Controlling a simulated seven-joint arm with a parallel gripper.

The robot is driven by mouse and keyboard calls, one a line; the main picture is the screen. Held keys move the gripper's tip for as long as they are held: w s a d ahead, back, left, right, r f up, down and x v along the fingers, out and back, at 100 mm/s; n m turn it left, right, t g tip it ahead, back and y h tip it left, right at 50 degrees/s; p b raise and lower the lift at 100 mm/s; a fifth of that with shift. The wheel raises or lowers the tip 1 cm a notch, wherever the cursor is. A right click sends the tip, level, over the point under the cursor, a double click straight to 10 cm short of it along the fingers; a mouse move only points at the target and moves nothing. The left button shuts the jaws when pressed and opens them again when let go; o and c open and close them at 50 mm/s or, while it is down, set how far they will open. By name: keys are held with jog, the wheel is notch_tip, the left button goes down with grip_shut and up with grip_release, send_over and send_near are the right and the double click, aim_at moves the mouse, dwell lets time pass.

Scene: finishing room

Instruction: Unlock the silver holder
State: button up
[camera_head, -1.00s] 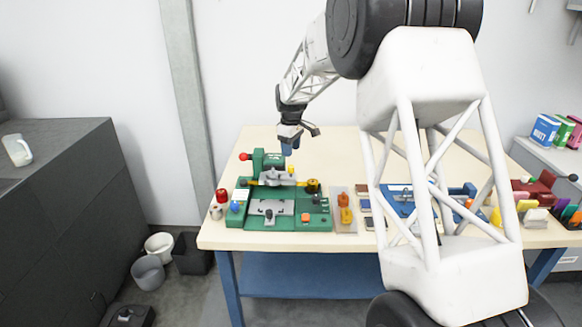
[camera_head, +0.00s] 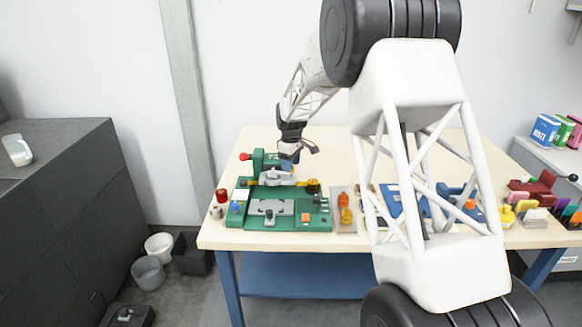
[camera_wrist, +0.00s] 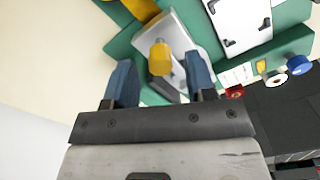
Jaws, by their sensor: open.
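The silver holder (camera_head: 268,180) sits at the back of a green fixture (camera_head: 245,218) on the table. In the wrist view the holder (camera_wrist: 190,40) is a silver block bearing a yellow knob (camera_wrist: 160,58). My gripper (camera_head: 290,158) points down just above the holder. In the wrist view my gripper (camera_wrist: 161,78) is open, with one blue finger on either side of the yellow knob. No contact with the knob shows, and I cannot tell the exact height gap. The holder's near part is partly hidden by the gripper.
A red-knobbed green block (camera_head: 258,160) stands behind the holder, close to my gripper. A silver plate (camera_head: 270,207) lies on the fixture's front. A grey tray with orange and yellow parts (camera_head: 344,212) is to the right. The table's back left is bare.

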jog(key=shift+f, duration=0.75)
jog(key=c, duration=0.9)
jog(key=shift+c, duration=0.2)
